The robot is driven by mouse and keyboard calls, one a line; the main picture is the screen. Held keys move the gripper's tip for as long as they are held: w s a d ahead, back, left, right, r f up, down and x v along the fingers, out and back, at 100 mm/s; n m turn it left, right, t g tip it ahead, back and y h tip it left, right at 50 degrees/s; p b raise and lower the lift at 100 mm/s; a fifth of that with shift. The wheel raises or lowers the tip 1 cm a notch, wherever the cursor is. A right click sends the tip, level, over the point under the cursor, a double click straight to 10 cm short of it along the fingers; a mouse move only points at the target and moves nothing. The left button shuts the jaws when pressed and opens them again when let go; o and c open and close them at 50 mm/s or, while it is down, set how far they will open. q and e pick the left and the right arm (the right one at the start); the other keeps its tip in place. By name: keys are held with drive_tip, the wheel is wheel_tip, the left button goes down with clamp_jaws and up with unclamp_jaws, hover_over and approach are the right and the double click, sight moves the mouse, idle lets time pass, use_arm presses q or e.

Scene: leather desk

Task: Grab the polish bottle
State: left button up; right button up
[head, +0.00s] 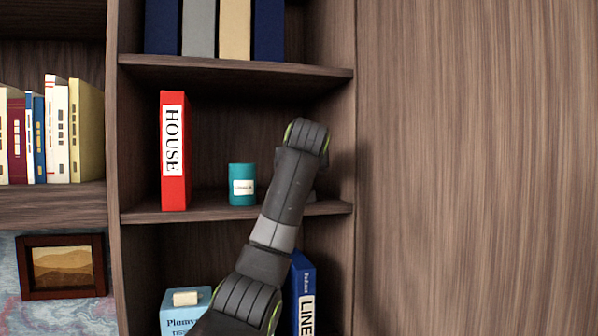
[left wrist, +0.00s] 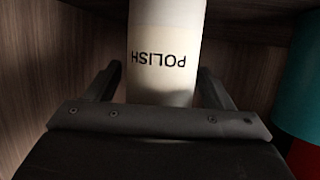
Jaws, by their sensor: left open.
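The polish bottle (left wrist: 166,40) is a pale, whitish cylinder with "POLISH" in dark letters, upside down in the left wrist view. My left gripper (left wrist: 159,70) is open, with one finger on each side of the bottle. A narrow gap seems to show beside the bottle on each side, so the fingers are not closed on it. In the head view my arm reaches up to the middle shelf and hides the bottle and the jaws. My right gripper is not in view.
A teal can (head: 242,186) stands on the middle shelf (head: 215,213), close beside the bottle; it shows at the right in the left wrist view (left wrist: 299,85). A red HOUSE book (head: 174,152) stands further left. The cabinet's side wall (head: 342,130) is close on the right.

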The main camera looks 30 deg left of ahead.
use_arm(q)
drive_tip(key=shift+d, duration=0.1)
drive_tip(key=shift+c, duration=0.8)
drive_tip(key=c, duration=1)
drive_tip(key=shift+r, duration=0.15)
